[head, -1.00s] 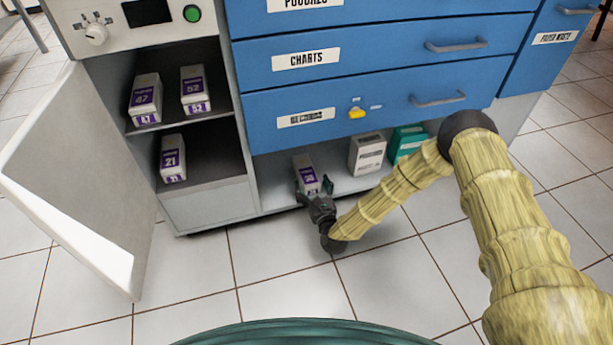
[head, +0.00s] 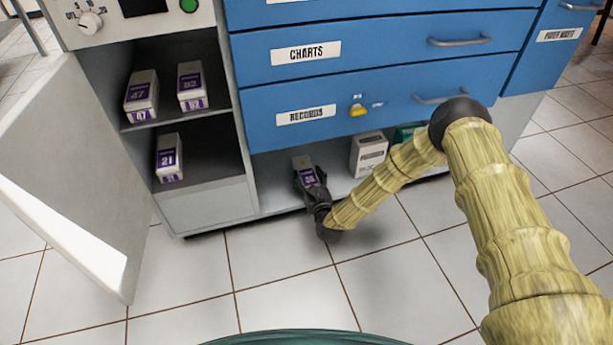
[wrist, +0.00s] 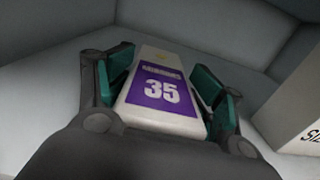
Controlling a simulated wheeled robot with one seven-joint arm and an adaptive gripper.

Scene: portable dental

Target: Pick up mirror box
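In the head view my gripper (head: 312,185) is at the shelf's front, partly covering the box.
A white box (head: 368,155) and a teal box (head: 405,134) stand to the right on the shelf. Blue drawers (head: 375,105) hang close above. Purple-labelled boxes 47 (head: 141,95), 52 (head: 191,85) and 21 (head: 169,157) are at left. An open door (head: 65,175) stands left.

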